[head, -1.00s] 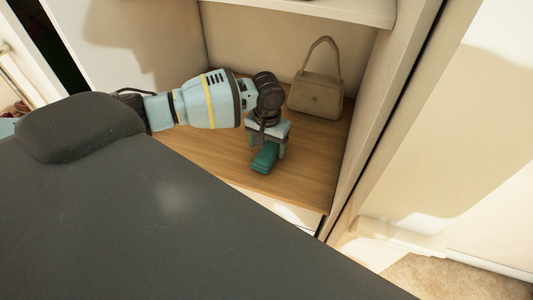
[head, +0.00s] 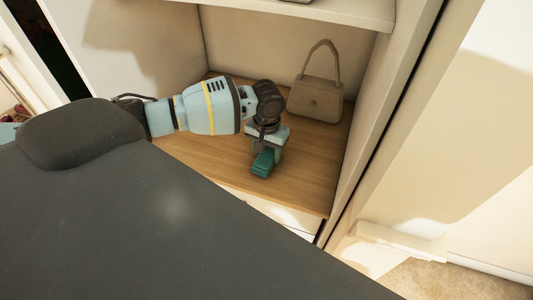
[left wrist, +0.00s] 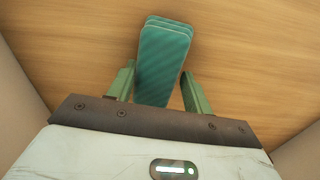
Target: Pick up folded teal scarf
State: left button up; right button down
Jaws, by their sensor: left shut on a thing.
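The folded teal scarf (head: 263,164) is a small, narrow, layered bundle on the wooden shelf board of the cabinet. In the left wrist view the scarf (left wrist: 164,52) runs lengthwise between the two green fingers and sticks out past their tips. My left gripper (head: 268,153) points down over the scarf and is shut on it, one finger on each side; it also shows in the left wrist view (left wrist: 158,78). I cannot tell whether the scarf is clear of the board. My right gripper is not in view.
A beige handbag (head: 317,97) with an upright handle stands behind and to the right of the left gripper. The wooden board (head: 305,180) is otherwise mostly clear. Cabinet walls close it in at the sides, and an upper shelf (head: 345,13) hangs above.

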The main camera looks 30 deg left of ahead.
pick_arm(q)
jog(key=shift+r, duration=0.4)
notch_tip(320, 180, up, 3)
jog(key=shift+s+a, duration=0.15)
jog(key=s+a+r, duration=0.1)
jog(key=s+a, duration=0.9)
jog(key=s, duration=0.1)
jog(key=shift+s+a+p, duration=0.2)
jog(key=shift+a+p, duration=0.1)
jog(key=shift+p, duration=0.1)
jog(key=d+r, duration=0.5)
jog(key=d, duration=0.4)
jog(key=d+r+m, duration=0.1)
jog(key=d+r, duration=0.3)
jog(key=d, duration=0.6)
jog(key=shift+w+d+r+m, duration=0.25)
jog(key=shift+r+m, duration=0.05)
jog(key=shift+r, duration=0.1)
